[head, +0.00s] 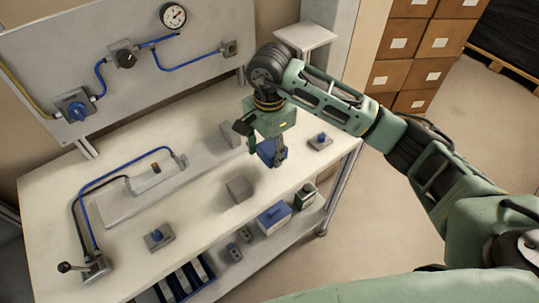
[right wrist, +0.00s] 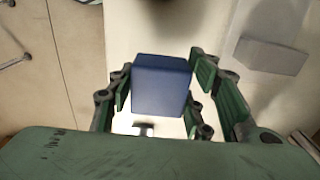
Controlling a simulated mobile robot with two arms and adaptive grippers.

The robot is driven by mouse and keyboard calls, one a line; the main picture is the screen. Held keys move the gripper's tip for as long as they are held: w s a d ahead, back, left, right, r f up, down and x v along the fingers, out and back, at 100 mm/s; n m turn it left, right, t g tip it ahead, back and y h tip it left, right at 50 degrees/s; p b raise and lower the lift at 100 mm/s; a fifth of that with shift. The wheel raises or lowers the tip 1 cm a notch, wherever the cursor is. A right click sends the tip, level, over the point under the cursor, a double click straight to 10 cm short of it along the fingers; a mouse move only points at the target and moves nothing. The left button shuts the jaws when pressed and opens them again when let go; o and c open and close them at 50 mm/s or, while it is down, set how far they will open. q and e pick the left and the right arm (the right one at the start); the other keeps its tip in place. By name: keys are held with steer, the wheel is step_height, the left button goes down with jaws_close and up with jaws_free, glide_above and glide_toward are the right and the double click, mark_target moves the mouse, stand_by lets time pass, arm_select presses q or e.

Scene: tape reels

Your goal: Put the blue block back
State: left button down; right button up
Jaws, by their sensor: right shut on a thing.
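The blue block (head: 265,151) is between the fingers of my right gripper (head: 270,148), over the right part of the white table (head: 190,228). In the right wrist view the blue block (right wrist: 160,85) sits between the green finger pads of the right gripper (right wrist: 162,95), which is shut on it. The fingers partly hide the block in the head view. I cannot tell whether the block touches the table. My left gripper is not in view.
A grey block (head: 239,189) stands in front of the gripper, and another grey block (head: 229,134) behind it. Button boxes (head: 320,142) (head: 157,237) sit on the table. A lower shelf holds a blue-topped box (head: 273,217). A panel with a gauge (head: 173,16) stands behind.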

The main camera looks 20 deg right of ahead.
steer(key=shift+a+f, duration=0.1)
steer(key=shift+f, duration=0.3)
step_height(320, 180, down, 2)
steer(key=shift+f+p, duration=0.2)
steer(key=shift+p, duration=0.6)
steer(key=shift+f, duration=0.45)
steer(key=shift+f, duration=0.1)
steer(key=o, duration=1.4)
